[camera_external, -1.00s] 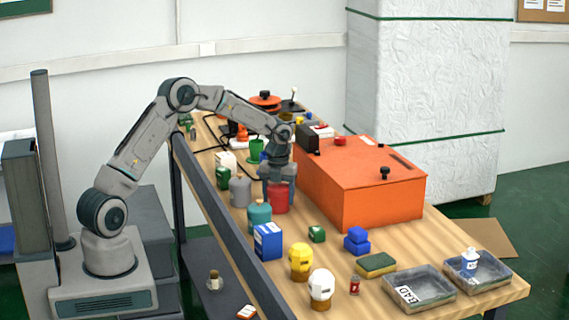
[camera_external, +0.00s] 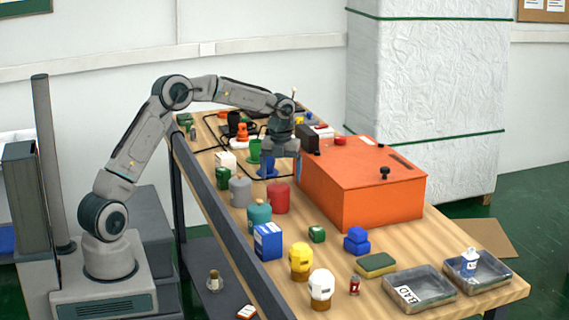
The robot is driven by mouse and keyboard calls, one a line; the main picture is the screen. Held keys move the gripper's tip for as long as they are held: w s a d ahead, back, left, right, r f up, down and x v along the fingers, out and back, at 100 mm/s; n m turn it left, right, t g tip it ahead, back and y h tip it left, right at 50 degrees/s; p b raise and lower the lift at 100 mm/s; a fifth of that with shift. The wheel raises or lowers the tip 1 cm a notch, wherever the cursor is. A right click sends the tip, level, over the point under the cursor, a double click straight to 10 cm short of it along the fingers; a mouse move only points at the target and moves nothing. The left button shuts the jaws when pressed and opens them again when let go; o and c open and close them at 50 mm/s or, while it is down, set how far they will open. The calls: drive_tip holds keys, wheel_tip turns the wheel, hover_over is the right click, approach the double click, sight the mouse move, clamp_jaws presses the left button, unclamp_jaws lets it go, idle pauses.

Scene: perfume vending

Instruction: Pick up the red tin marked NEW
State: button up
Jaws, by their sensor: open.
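A small red tin (camera_external: 354,285) with a pale mark stands near the table's front edge, right of the white-topped bottle; the mark is too small to read. A larger red canister (camera_external: 279,198) stands mid-table beside the orange box, with no readable label. My gripper (camera_external: 281,157) is open, pointing down, above and behind the red canister, apart from it. A blue item (camera_external: 267,168) shows just below the gripper; I cannot tell whether they touch.
The orange box (camera_external: 375,195) stands right of my gripper. A grey canister (camera_external: 240,191), a teal canister (camera_external: 259,217), a blue box (camera_external: 268,241), and yellow (camera_external: 301,258) and white (camera_external: 321,286) bottles line the left side.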

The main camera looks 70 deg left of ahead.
wheel_tip(320, 180, up, 6)
idle(0.4)
idle(0.3)
